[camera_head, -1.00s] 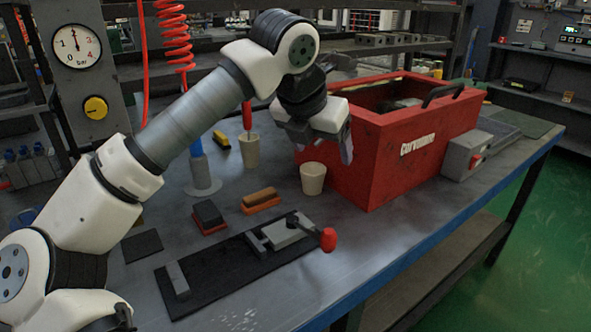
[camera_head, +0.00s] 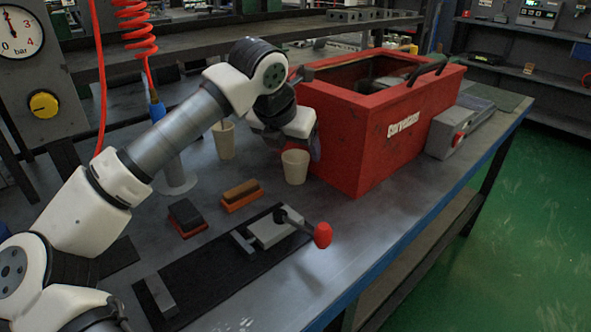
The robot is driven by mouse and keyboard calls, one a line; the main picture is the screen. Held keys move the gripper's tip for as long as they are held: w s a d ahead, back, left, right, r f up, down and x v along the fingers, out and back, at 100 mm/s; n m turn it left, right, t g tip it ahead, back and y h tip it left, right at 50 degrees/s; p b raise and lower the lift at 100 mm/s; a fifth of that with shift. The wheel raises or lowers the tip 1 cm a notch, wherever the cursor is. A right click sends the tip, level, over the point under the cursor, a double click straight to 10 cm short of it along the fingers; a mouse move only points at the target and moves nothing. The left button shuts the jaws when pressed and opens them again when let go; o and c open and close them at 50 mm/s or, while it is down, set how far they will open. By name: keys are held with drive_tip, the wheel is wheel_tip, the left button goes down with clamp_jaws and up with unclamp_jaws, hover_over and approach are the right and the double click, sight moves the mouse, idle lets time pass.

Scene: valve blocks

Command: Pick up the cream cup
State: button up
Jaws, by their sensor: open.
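Two cream cups stand upright on the bench. The nearer cream cup (camera_head: 295,168) stands close to the left side of the red toolbox. The other cream cup (camera_head: 224,141) stands farther back to the left, with a thin item sticking up from it. My gripper (camera_head: 294,147) is open and empty, pointing down just above and behind the nearer cup. Its fingers are partly hidden, and I cannot tell whether one touches the cup.
The red toolbox (camera_head: 372,149) is right beside my gripper. In front lie a black plate with a red-knobbed clamp (camera_head: 322,234), a brown-topped brush (camera_head: 241,193) and a dark block (camera_head: 186,216). The bench's front right is clear.

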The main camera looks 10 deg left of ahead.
sight(296, 156)
drive_tip(key=x, duration=0.5)
drive_tip(key=shift+w+a+f, duration=0.15)
drive_tip(key=shift+w+a, duration=0.2)
drive_tip(key=shift+w, duration=0.1)
drive_tip(key=shift+c, duration=0.3)
drive_tip(key=c, duration=1.1)
